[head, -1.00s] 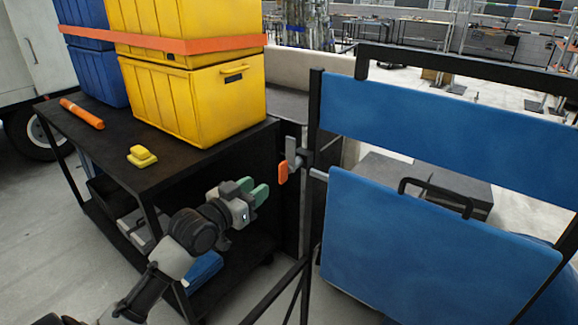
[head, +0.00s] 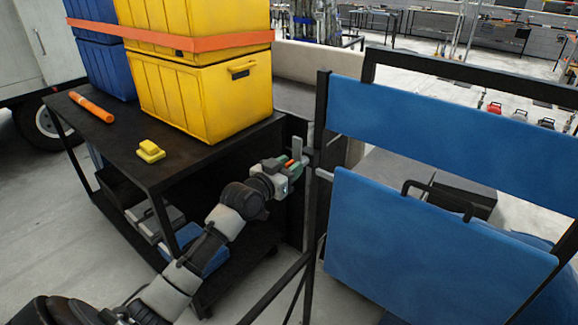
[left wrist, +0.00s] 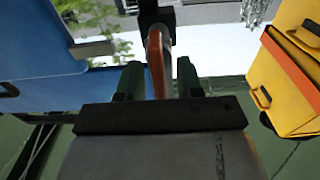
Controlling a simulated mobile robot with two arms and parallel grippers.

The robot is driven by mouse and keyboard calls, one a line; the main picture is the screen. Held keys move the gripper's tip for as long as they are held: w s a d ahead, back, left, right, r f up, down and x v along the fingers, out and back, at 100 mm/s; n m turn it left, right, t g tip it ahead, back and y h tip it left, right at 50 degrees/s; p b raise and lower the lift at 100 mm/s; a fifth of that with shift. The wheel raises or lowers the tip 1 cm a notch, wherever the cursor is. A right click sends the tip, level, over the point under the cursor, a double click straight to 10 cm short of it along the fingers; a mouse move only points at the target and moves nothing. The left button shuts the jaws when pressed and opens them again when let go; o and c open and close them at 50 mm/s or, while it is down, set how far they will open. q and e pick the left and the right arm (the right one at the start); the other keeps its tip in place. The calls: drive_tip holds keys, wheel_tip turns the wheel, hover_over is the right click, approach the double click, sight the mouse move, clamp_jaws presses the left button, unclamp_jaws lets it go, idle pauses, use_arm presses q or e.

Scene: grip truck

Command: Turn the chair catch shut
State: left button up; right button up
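The chair has a blue back (head: 450,140) and a blue seat (head: 430,235) on a black frame. The catch, a grey lever (head: 297,146) with an orange grip (head: 290,163), sits on the chair's left post. My left gripper (head: 287,167) is at the catch, its green fingers around the orange grip and partly hiding it. In the left wrist view the orange grip (left wrist: 156,66) stands between the two fingers (left wrist: 159,78), with a visible gap on each side. The left gripper is open. My right gripper is out of view.
A black cart (head: 185,170) stands left of the chair, close behind my left arm. It carries yellow crates (head: 205,95), blue crates (head: 103,70), an orange strap (head: 170,38), an orange tube (head: 92,107) and a yellow block (head: 150,151).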

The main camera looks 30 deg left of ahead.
use_arm(q)
clamp_jaws()
drive_tip(key=shift+m, duration=0.4)
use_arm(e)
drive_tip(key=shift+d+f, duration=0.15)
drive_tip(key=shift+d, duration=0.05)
use_arm(q)
drive_tip(key=shift+d+m+b, duration=0.15)
drive_tip(key=shift+m+b, duration=0.2)
drive_tip(key=shift+m, duration=0.75)
drive_tip(key=m, duration=0.5)
drive_tip(key=f+m, duration=0.1)
drive_tip(key=m, duration=0.4)
drive_tip(key=d+m+b, duration=0.1)
drive_tip(key=m, duration=0.3)
drive_tip(key=shift+s+d+f+m, duration=0.1)
drive_tip(key=shift+f+m, duration=0.15)
drive_tip(key=shift+m, duration=0.15)
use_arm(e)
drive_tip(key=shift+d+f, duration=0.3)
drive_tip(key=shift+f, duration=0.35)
use_arm(q)
drive_tip(key=shift+m, duration=0.3)
